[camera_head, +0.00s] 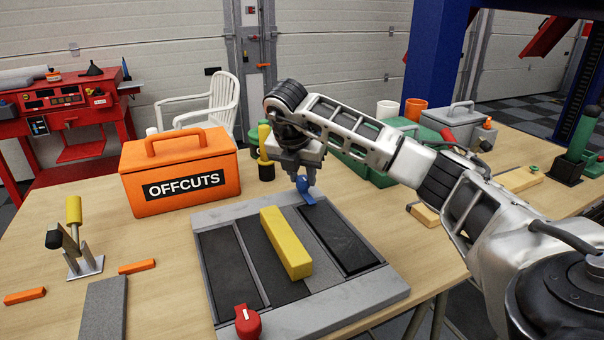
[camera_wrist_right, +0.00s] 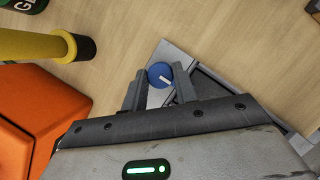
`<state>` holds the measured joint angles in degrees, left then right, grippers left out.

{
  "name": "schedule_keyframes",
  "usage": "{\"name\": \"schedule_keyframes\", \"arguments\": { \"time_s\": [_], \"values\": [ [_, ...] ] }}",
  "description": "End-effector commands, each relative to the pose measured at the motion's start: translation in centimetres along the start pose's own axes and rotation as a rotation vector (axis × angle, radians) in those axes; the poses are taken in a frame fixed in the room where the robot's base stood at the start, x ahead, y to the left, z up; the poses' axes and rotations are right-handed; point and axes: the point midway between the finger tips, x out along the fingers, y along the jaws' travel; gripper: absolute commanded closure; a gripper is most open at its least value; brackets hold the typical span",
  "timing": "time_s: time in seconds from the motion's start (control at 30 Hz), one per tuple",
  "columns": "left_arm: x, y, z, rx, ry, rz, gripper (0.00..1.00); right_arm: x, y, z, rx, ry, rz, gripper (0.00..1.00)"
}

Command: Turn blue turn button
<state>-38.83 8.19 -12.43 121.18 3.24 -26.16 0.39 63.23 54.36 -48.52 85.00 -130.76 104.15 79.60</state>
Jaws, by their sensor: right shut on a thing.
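The blue turn button (camera_head: 305,191) stands at the far edge of a grey frame (camera_head: 208,216) on the table. In the right wrist view the blue button (camera_wrist_right: 160,75) shows a round top with a white line pointing to the lower right. My right gripper (camera_head: 303,183) comes down on it from above. In the wrist view the two fingers of the right gripper (camera_wrist_right: 160,88) stand on either side of the button, shut on it. My left gripper is not in view.
A yellow bar (camera_head: 285,243) lies across the frame's dark panels, and a red knob (camera_head: 247,321) sits at its near edge. An orange OFFCUTS box (camera_head: 180,172) stands left of the gripper. A toggle clamp (camera_head: 78,240) and orange pieces lie further left.

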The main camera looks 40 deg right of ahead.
Motion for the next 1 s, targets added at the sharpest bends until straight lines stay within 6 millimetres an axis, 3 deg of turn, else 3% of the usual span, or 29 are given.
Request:
{"name": "schedule_keyframes", "arguments": {
  "time_s": [0.03, 0.1, 0.37, 0.53, 0.73, 1.0],
  "values": [
    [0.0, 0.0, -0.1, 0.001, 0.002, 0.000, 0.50, -0.1, 0.0, 0.1, 0.003, -0.002, 0.001, 0.66],
    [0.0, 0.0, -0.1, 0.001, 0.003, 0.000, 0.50, -0.1, 0.0, 0.1, 0.002, -0.002, 0.001, 0.50],
    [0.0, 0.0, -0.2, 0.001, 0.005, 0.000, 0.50, -0.1, 0.0, 0.0, 0.000, -0.001, 0.001, 0.50],
    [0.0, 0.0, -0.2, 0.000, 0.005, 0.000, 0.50, -1.2, 0.1, 0.0, -0.001, -0.001, 0.004, 0.50],
    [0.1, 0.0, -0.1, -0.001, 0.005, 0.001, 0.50, -5.4, 0.1, 0.1, -0.001, -0.003, 0.008, 0.50],
    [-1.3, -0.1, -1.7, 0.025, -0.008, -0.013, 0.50, -12.5, 0.0, 0.4, -0.001, -0.006, 0.005, 0.50]
  ]
}}
